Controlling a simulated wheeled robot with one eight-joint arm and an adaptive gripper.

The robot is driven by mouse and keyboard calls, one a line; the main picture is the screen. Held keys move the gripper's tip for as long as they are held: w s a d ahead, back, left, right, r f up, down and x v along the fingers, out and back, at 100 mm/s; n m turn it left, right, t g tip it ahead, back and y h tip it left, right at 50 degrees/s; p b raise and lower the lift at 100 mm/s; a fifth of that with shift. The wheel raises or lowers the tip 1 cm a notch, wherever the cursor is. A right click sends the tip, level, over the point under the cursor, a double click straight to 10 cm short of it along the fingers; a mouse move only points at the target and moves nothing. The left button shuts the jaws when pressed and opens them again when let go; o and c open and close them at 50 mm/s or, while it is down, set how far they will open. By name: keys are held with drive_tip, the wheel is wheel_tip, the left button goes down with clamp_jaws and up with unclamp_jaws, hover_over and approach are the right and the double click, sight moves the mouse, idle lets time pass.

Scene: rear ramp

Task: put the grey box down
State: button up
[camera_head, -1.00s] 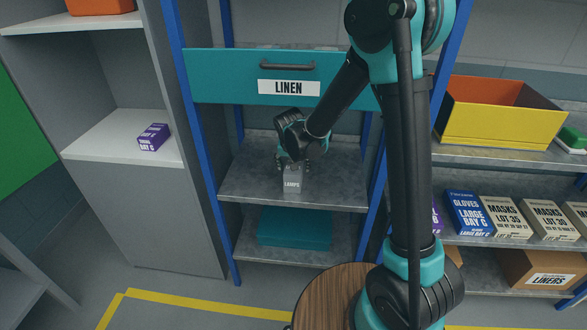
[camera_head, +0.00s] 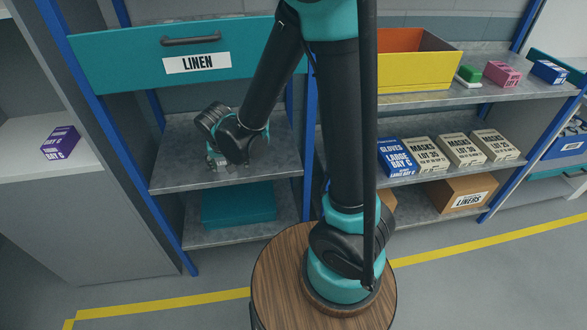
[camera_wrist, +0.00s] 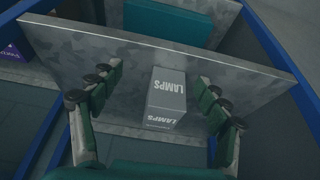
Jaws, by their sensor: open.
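The grey box (camera_wrist: 167,93), marked LAMPS, stands on the grey metal shelf (camera_wrist: 115,65) in the wrist view. My gripper (camera_head: 217,160) is at this shelf, under the LINEN drawer, in the head view. In the wrist view my gripper (camera_wrist: 157,98) is open, with one finger on each side of the box and visible gaps between fingers and box. In the head view my gripper and wrist largely hide the box, and its label cannot be read there.
The teal LINEN drawer (camera_head: 120,62) hangs above the shelf, between blue posts. A teal bin (camera_head: 240,204) is on the shelf below. A purple carton (camera_head: 60,142) stands on the left unit. Cartons and a yellow bin (camera_head: 420,72) fill the right racks. Bare shelf lies right of my gripper.

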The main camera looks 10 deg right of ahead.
drive_tip(key=s+d+r, duration=0.1)
drive_tip(key=s+d, duration=0.5)
drive_tip(key=d, duration=0.6)
drive_tip(key=s+d+r, duration=0.1)
drive_tip(key=s+d, duration=0.5)
drive_tip(key=d, duration=0.5)
drive_tip(key=shift+d+r, duration=0.3)
drive_tip(key=shift+d, duration=0.1)
